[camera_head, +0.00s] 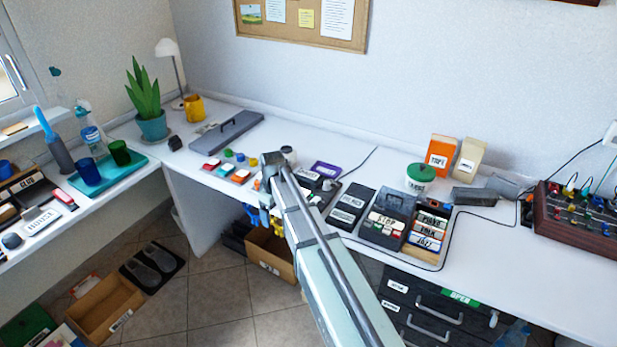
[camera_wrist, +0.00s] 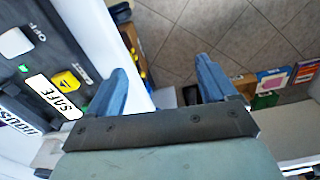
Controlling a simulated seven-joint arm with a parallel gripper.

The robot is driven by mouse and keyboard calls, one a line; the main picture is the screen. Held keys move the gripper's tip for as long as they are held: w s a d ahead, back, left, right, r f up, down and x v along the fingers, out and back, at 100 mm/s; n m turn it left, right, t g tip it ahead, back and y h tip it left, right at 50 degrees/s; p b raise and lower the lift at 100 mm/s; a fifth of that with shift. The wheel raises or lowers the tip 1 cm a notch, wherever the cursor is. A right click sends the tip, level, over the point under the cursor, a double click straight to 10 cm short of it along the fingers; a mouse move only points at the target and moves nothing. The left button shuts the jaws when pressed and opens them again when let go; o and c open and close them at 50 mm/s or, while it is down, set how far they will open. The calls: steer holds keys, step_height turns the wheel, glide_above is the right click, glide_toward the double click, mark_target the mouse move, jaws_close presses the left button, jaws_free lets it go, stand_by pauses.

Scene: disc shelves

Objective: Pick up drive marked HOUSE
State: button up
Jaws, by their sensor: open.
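A black drive with a white HOUSE label (camera_wrist: 18,118) shows at the left edge of the wrist view. It sits at a dark device (camera_wrist: 52,45) with a yellow button and the words SAFE and OFF. The drive is partly cut off by the picture edge. My gripper (camera_wrist: 160,68) is open and empty, beside the device, with the desk edge and floor seen between its fingers. In the head view my arm reaches over the middle desk. A flat pale item marked HOUSE (camera_head: 41,221) also lies on the left desk.
A dark rack (camera_head: 385,225) of labelled drives stands right of my arm. A cardboard box (camera_head: 270,255) stands on the floor below. The front desk edge is close.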

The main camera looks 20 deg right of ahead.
steer(key=w+d+r, duration=0.9)
steer(key=w+d, duration=0.1)
steer(key=w, duration=0.3)
step_height(320, 180, up, 6)
steer(key=n, duration=0.1)
glide_above(308, 174)
step_height(308, 174, down, 14)
steer(key=shift+r, duration=0.15)
steer(key=c, duration=1.2)
steer(key=shift+r, duration=0.1)
steer(key=shift+c, duration=0.2)
